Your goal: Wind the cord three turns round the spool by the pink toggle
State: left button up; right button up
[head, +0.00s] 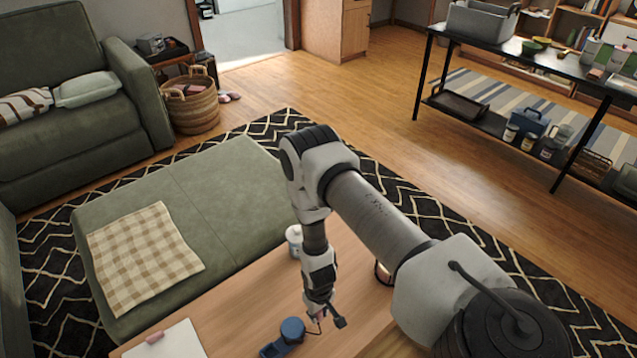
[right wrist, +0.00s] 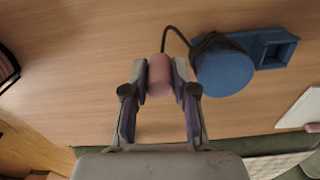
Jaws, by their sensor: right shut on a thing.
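The blue spool (head: 292,329) stands on a blue base on the wooden table, near the bottom of the head view. It also shows in the right wrist view (right wrist: 225,72), right of my gripper. My right gripper (right wrist: 160,82) is shut on the pink toggle (right wrist: 160,72), beside the spool and apart from it. The dark cord (right wrist: 175,32) bends from the toggle's far side to the spool, and dark cord shows around the spool under its blue cap. The number of turns cannot be told. In the head view my right gripper (head: 321,316) is just right of the spool. My left gripper is not in view.
On the table (head: 235,310), a white jar (head: 294,240) stands behind my right wrist, and a dark round container (head: 383,273) is partly hidden by my arm. A white board (head: 170,342) with a pink item lies left of the spool. Bare tabletop lies between.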

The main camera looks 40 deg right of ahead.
jog(key=shift+w+d, duration=0.2)
jog(key=shift+w, duration=0.3)
jog(key=shift+d, duration=0.1)
jog(key=shift+s+d, duration=0.2)
jog(key=shift+d, duration=0.6)
jog(key=shift+s+d+p, duration=0.15)
jog(key=shift+d+p, duration=0.25)
jog(key=shift+d, duration=0.55)
jog(key=shift+d, duration=0.1)
jog(key=shift+s+d, duration=0.2)
jog(key=shift+d, duration=0.7)
jog(key=shift+s+d, duration=0.15)
jog(key=shift+d, duration=0.65)
jog(key=shift+d, duration=0.1)
